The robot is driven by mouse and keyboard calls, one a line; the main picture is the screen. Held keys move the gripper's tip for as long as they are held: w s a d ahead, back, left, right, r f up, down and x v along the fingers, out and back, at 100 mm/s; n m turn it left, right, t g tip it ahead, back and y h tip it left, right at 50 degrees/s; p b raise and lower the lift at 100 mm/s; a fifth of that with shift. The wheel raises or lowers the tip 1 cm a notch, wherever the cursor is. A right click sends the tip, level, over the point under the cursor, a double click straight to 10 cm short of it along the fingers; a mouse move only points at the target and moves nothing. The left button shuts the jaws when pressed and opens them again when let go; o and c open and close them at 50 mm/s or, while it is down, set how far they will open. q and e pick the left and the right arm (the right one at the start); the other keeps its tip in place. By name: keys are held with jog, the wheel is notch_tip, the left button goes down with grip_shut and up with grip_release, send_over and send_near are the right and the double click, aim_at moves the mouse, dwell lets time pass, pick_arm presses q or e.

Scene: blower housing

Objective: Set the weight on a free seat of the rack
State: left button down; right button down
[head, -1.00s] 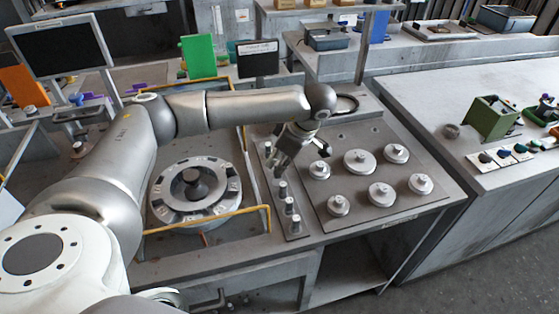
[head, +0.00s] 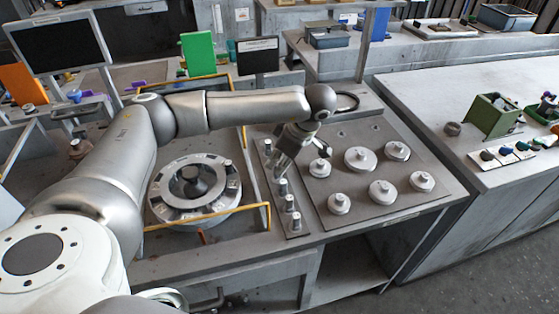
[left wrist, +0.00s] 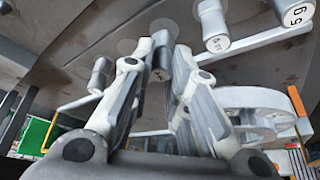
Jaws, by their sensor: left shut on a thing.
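The rack (head: 271,188) is a narrow grey metal strip with small upright metal cylinders in a row. My left gripper (head: 281,174) points down over its middle, shut on a small metal weight (left wrist: 161,62). In the head view the held weight (head: 283,187) is in line with the row; whether its base touches the rack cannot be told. Two other weights stand at the near end (head: 290,203) (head: 296,221), and one at the far end (head: 268,146). In the left wrist view neighbours show right (left wrist: 213,28) and left (left wrist: 100,75). My right gripper is not in view.
Left of the rack is a round housing (head: 160,203) inside a yellow-railed frame (head: 246,209). On its right, a plate (head: 345,180) carries several round knobbed discs. A side bench (head: 420,100) holds a green box (head: 492,117) farther right.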

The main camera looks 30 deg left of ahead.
pick_arm(q)
jog(key=shift+f, duration=0.15)
jog(key=shift+f+b, duration=0.35)
jog(key=shift+b, duration=0.1)
dwell(0.4)
jog(key=c, duration=1.3)
grip_release()
jog(key=shift+r, duration=0.1)
jog(key=shift+r+p, duration=2.25)
jog(key=shift+r, duration=1.45)
